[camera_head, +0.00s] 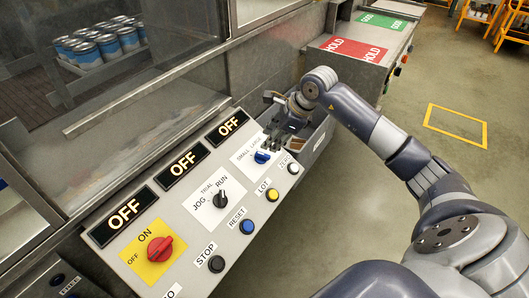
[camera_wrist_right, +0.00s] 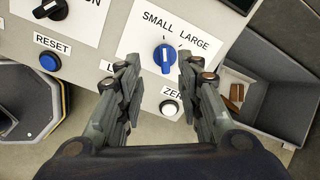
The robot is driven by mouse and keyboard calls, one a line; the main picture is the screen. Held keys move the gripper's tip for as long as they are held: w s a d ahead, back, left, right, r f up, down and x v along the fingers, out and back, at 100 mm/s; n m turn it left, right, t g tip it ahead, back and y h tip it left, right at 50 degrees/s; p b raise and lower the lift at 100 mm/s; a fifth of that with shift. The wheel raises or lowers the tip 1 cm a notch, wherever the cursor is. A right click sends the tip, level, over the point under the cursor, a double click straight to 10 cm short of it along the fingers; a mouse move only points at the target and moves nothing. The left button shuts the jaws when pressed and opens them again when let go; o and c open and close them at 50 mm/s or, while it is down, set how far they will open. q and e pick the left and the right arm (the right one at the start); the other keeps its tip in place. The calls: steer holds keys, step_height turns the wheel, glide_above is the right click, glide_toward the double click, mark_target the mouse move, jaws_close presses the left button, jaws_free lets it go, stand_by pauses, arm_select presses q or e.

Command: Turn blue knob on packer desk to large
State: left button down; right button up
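The blue knob (camera_head: 262,157) sits on a white plate marked SMALL and LARGE at the right end of the sloped packer desk (camera_head: 226,235). In the right wrist view the blue knob (camera_wrist_right: 165,59) is upright in the picture, below and between the two words; I cannot tell which word it is set to. My right gripper (camera_head: 277,132) is just right of and above the knob in the head view. In the right wrist view its fingers (camera_wrist_right: 157,76) are spread, with the knob beyond the gap between the tips. They seem not to touch it. My left gripper is out of view.
A white ZERO button (camera_wrist_right: 169,108) and a blue RESET button (camera_wrist_right: 49,61) are near the knob. A grey bin (camera_wrist_right: 279,85) with brown pieces stands beside the panel. The JOG/RUN switch (camera_head: 221,199) and red ON/OFF switch (camera_head: 159,248) are further left.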

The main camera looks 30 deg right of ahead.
mark_target(263, 154)
steer(key=shift+h, duration=0.3)
steer(key=x, duration=0.3)
steer(key=p+x, duration=0.1)
steer(key=x, duration=0.2)
steer(key=d+p+x, duration=0.1)
steer(key=x, duration=0.2)
steer(key=shift+s+f, duration=0.2)
steer(key=shift+w+f+p, duration=0.3)
steer(key=shift+f, duration=0.35)
jaws_close()
